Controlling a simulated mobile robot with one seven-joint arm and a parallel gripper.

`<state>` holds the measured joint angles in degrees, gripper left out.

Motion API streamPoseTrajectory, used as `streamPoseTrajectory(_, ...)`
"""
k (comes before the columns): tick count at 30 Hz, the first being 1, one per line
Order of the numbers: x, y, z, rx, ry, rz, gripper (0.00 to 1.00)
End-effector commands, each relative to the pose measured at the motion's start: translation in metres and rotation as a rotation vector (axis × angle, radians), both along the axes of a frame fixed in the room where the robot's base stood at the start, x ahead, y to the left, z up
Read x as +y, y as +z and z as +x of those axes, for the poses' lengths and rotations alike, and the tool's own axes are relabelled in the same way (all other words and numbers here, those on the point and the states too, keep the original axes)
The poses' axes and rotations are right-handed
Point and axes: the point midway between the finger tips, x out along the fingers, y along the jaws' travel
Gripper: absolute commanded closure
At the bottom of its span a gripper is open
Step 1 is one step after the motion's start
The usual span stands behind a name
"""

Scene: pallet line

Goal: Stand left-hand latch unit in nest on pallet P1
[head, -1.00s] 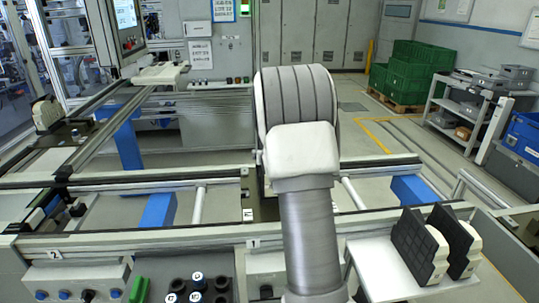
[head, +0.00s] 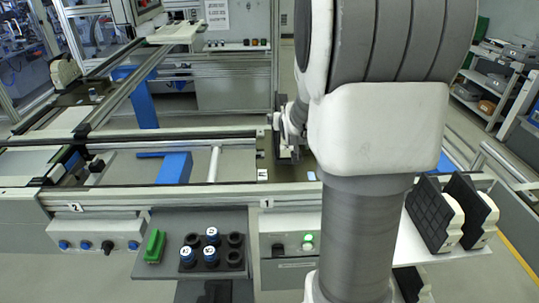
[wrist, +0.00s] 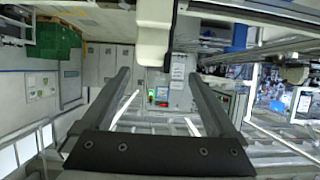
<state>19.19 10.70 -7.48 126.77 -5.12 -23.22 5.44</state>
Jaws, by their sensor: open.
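My gripper (wrist: 160,82) is open, its two grey fingers spread wide in the wrist view. Between and beyond them at the top of that view is a white rounded body with a black edge (wrist: 155,35). It looks like a latch unit, apart from both fingers. In the head view a small white and dark shape (head: 284,145) shows beside my arm over the dark pallet area (head: 268,172) behind station 1. My arm hides most of it, so its seating and which hand it is cannot be told.
Two black-and-white latch units (head: 436,216) (head: 472,210) stand on a white shelf at the right. Another white unit (head: 65,72) stands on the far-left line. A panel with dark round holders (head: 208,250) and a green block (head: 155,246) is at the front. Rails run across the middle.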

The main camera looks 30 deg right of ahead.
Motion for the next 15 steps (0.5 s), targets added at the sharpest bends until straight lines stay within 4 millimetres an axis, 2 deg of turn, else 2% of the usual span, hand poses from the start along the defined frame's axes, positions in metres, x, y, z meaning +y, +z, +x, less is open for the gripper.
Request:
streamPoseTrajectory(4,0.042,0.020,-0.019,0.066,0.050,0.036,0.06)
streamPoseTrajectory(8,0.087,0.033,-0.048,0.155,0.108,0.075,0.06)
streamPoseTrajectory(15,0.162,0.046,-0.121,0.328,0.229,0.121,0.06)
